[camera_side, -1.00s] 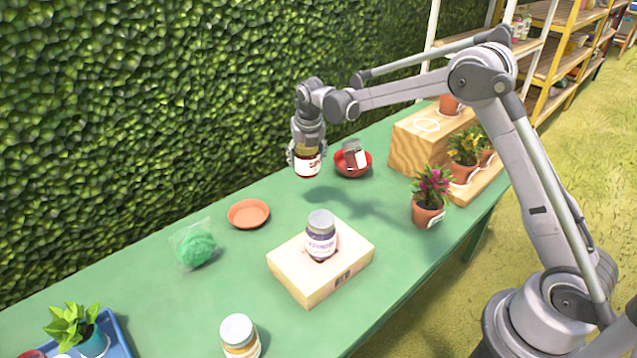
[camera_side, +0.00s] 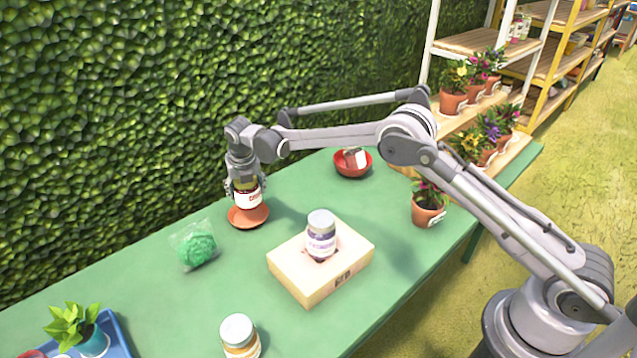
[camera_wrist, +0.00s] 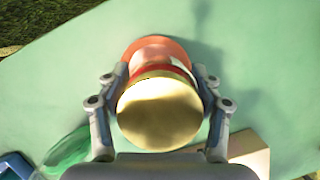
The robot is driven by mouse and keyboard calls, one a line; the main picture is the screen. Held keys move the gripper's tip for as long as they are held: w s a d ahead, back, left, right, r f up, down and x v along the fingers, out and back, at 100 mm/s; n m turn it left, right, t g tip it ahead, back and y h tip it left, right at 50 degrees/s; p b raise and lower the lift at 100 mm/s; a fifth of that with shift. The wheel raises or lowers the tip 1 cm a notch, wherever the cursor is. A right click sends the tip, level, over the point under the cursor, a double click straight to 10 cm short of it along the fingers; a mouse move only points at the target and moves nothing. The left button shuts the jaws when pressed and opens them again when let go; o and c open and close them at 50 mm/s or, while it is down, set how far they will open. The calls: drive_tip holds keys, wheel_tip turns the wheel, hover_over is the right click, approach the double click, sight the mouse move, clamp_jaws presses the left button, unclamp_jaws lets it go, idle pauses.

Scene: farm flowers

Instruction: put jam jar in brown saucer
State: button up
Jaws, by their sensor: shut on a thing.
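My gripper (camera_side: 245,188) is shut on a jam jar (camera_side: 248,199) with a white label and red contents. In the wrist view the jar's gold lid (camera_wrist: 160,111) sits between the two fingers of my gripper (camera_wrist: 158,95). The jar is upright over the brown saucer (camera_side: 248,219), a small terracotta dish on the green table. The saucer's orange rim also shows beyond the jar in the wrist view (camera_wrist: 152,43). The jar's base is at or just above the saucer; I cannot tell if it touches.
A wooden block (camera_side: 312,278) bears a purple-labelled jar (camera_side: 320,236). A red bowl (camera_side: 353,169) holds another jar. A bagged green item (camera_side: 196,246) lies left of the saucer. A potted flower (camera_side: 428,207), a pale-lidded jar (camera_side: 239,337) and a blue tray (camera_side: 116,343) stand further off.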

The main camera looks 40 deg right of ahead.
sight(246, 202)
drive_tip(key=shift+w+a+f, duration=0.15)
drive_tip(key=shift+a+f, duration=0.1)
drive_tip(key=shift+a, duration=0.15)
drive_tip(key=shift+f, duration=1.95)
drive_tip(key=shift+f, duration=0.15)
drive_tip(key=o, duration=1.6)
